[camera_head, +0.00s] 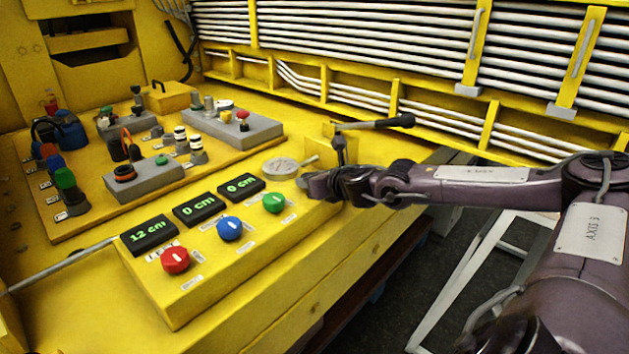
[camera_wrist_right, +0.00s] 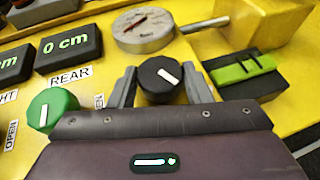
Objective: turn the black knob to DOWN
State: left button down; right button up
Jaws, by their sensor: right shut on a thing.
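The black knob (camera_wrist_right: 162,80) sits between the two grey fingers of my right gripper (camera_wrist_right: 159,72) in the right wrist view. The fingers are closed on its sides. Its white mark slants from upper left to lower right in that view. In the head view my right gripper (camera_head: 310,186) is at the right end of the yellow control box (camera_head: 200,290), and it hides the black knob. Any DOWN label by the knob cannot be read. My left gripper is not in view.
Green (camera_head: 274,203), blue (camera_head: 230,229) and red (camera_head: 176,260) knobs stand in a row left of the gripper, below displays (camera_head: 149,235). A round gauge (camera_head: 281,168) lies behind. A black-handled lever (camera_head: 375,124) rises close behind the wrist. A green-and-black part (camera_wrist_right: 243,67) is right of the knob.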

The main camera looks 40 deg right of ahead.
jog(key=m+h, duration=0.1)
jog(key=m+g+h, duration=0.1)
jog(key=m+h, duration=0.1)
jog(key=shift+w+a+h, duration=0.15)
jog(key=shift+a+h, duration=0.15)
jog(key=shift+a, duration=0.05)
jog(key=shift+m+g+h, duration=1)
jog(key=shift+m+h, duration=0.2)
jog(key=shift+m, duration=0.2)
jog(key=o, duration=1)
jog(key=p+v, duration=0.3)
jog(key=v, duration=0.4)
jog(key=shift+w+a, duration=0.1)
jog(key=shift+w, duration=0.1)
jog(key=shift+s+a+r, duration=0.1)
jog(key=shift+s+a, duration=0.2)
jog(key=shift+s, duration=0.05)
